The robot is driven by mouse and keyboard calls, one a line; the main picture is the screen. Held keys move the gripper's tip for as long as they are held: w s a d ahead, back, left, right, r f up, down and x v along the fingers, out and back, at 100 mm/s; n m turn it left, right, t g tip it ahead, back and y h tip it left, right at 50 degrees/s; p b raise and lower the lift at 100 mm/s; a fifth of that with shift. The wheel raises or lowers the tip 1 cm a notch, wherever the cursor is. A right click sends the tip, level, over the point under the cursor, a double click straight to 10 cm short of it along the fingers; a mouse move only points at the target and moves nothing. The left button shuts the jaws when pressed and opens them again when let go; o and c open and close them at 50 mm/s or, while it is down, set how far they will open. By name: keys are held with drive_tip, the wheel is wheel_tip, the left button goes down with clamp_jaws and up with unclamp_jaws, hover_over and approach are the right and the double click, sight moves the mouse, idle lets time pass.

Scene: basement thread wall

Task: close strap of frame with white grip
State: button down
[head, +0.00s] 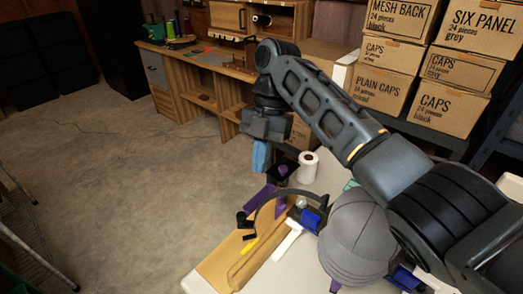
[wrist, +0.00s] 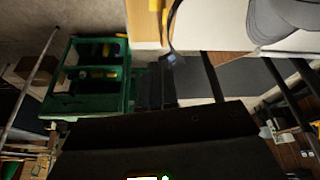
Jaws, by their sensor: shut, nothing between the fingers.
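A cap frame with a white grip (head: 287,244) is on the pale table in the head view. A dark curved band (head: 268,203) arches over it, and a blue clip part (head: 311,218) sits at its right. I cannot tell whether the band's end is fastened. My gripper (head: 260,166), with blue fingertips, hangs above and behind the frame, apart from it. It is shut and empty. In the wrist view a dark curved band (wrist: 172,25) shows near the table edge; the white grip is not clearly visible there.
A grey cap (head: 357,238) stands right of the frame, close under my arm. A white roll (head: 307,166) and purple parts (head: 258,196) are behind. A green crate (wrist: 128,88) is beyond the table in the wrist view. Boxes (head: 380,88) fill the back-right shelf.

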drive_tip(key=s+a+f+p, duration=0.1)
drive_tip(key=s+a+f, duration=0.1)
drive_tip(key=s+f, duration=0.3)
drive_tip(key=shift+s+f+p, duration=0.15)
drive_tip(key=shift+s+p, duration=0.1)
drive_tip(key=shift+p, duration=0.1)
drive_tip(key=shift+a+f, duration=0.1)
